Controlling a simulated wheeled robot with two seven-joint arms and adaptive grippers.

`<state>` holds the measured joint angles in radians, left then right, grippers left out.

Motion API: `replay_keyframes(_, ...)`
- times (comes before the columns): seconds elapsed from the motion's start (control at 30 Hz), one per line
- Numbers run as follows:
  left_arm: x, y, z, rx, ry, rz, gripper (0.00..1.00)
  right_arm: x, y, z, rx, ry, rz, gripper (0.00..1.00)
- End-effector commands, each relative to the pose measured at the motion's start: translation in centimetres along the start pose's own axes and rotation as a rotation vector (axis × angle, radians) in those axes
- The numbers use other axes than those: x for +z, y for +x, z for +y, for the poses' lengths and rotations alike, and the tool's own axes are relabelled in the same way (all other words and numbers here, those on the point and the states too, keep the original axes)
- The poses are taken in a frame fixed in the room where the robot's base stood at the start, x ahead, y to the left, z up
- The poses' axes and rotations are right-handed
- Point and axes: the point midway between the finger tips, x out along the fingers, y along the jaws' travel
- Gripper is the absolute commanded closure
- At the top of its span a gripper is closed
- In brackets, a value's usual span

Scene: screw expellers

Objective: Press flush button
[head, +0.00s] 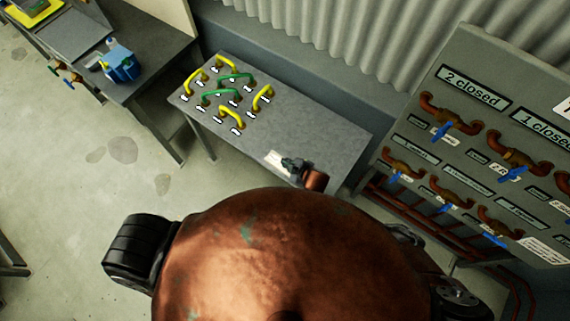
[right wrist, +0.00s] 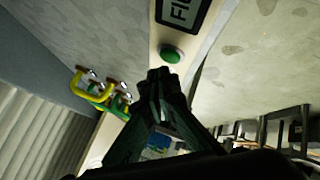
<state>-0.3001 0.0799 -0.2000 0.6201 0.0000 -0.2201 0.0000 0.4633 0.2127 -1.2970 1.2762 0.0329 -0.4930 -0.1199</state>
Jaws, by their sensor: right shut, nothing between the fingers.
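A round green button (right wrist: 171,54) sits on a pale panel (right wrist: 164,20) below a black-framed label that begins with "FIL", in the right wrist view. My right gripper (right wrist: 165,74) is shut and empty. Its tips appear just below the button in that view; I cannot tell whether they touch it. In the head view the right gripper (head: 291,163) is at the right part of the grey table, beside a small white plate (head: 275,157). The button cannot be made out there. No label reading "flush" is legible. My left gripper is not in view.
Yellow and green handles (head: 235,79) stand on the left part of the grey table (head: 325,132). A valve panel (head: 485,85) with blue-levered pipes rises at the right. A dark table (head: 150,75) with a blue device (head: 121,66) is at the left. The floor between is open.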

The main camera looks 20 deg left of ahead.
Motion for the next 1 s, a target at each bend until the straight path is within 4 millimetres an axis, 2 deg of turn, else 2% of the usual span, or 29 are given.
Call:
replay_keyframes(0.17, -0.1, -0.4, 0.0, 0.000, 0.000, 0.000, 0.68, -0.3, -0.3, 0.2, 0.000, 0.000, 0.001, 1.00)
replay_keyframes(0.67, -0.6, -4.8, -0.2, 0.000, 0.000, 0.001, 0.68, -2.6, -3.5, 2.5, 0.000, 0.000, 0.000, 1.00)
replay_keyframes(1.0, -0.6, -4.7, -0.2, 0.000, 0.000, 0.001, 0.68, -2.5, -3.5, 2.5, 0.000, 0.000, 0.000, 1.00)
